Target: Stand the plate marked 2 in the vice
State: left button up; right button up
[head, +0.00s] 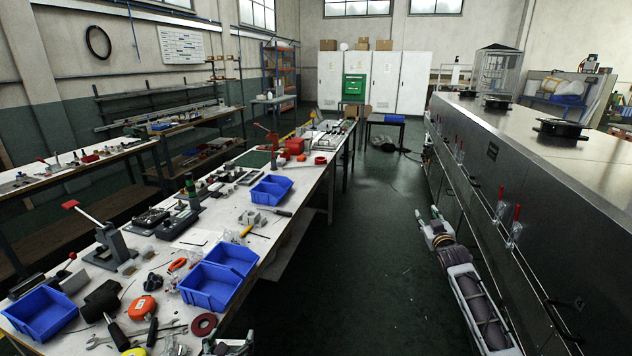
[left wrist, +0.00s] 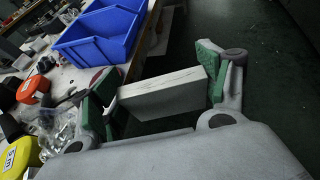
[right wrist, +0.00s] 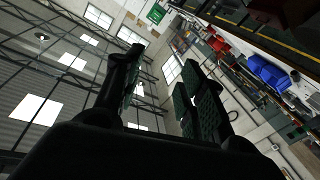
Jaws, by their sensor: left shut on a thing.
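My left gripper (head: 228,344) is at the bottom edge of the head view, beside the near end of the workbench. In the left wrist view it is shut on a pale flat plate (left wrist: 165,92), held between its green pads. No number shows on the visible faces, so I cannot tell its mark. My right gripper (head: 437,226) is over the aisle beside the dryer; the right wrist view shows its fingers apart and nothing between them. A small grey block-like device (head: 253,218) on the bench may be the vice, but I cannot tell for certain.
The workbench (head: 283,224) carries blue bins (head: 208,287), a red-handled press (head: 112,246), an orange tape measure (head: 142,307), spanners and loose tools. The steel dryer (head: 560,190) lines the right side. The aisle floor (head: 375,240) between is clear.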

jog(key=s+f+g, duration=0.2)
jog(key=s+f, duration=0.2)
jog(key=f, duration=0.9)
jog(key=s+f+g, duration=0.2)
jog(key=s+f, duration=0.2)
jog(key=f, duration=0.9)
jog(key=s+a+f+g, duration=0.1)
jog(key=s+f+g, duration=0.1)
jog(key=s+f, duration=0.75)
jog(key=s+a+f+g, duration=0.1)
jog(key=s+f+g, duration=0.1)
jog(key=s+f, duration=0.75)
jog(key=s+a+f+g, duration=0.2)
jog(key=s+f+g, duration=0.2)
jog(key=s+f, duration=1.45)
jog(key=s+a+f+g, duration=0.1)
jog(key=s+f, duration=0.3)
jog(key=s, duration=1)
jog(key=s+a+f+g, duration=0.1)
jog(key=s+f+g, duration=0.2)
jog(key=s, duration=1.1)
jog(key=shift+s+a+f+m+g, duration=0.3)
jog(key=shift+s+f, duration=0.05)
jog(key=shift+f, duration=0.35)
